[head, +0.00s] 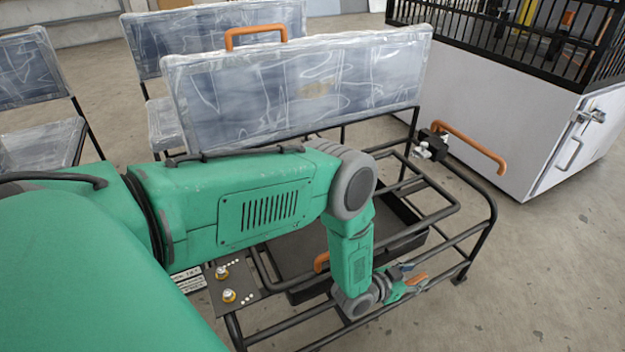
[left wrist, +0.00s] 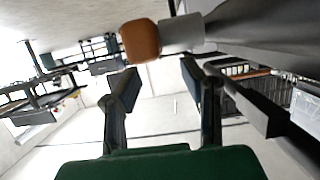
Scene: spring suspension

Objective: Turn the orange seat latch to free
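My left gripper (head: 408,282) is low at the front of the black seat frame. Its two fingers (left wrist: 160,76) are apart in the left wrist view, with nothing between them. An orange grip on a grey stem (left wrist: 140,41) shows close by, just above the fingertips in that view. An orange piece (head: 417,279) also shows right at the gripper in the head view; I cannot tell whether they touch. A longer orange lever (head: 470,146) sits on a black block at the frame's right side. Another orange piece (head: 321,262) is partly hidden behind my forearm. My right gripper is not in view.
A black tray (head: 300,292) lies within the frame's tubes. A plate with brass fittings (head: 229,296) is left of my wrist. A white caged box (head: 520,120) stands right. Floor at lower right is clear.

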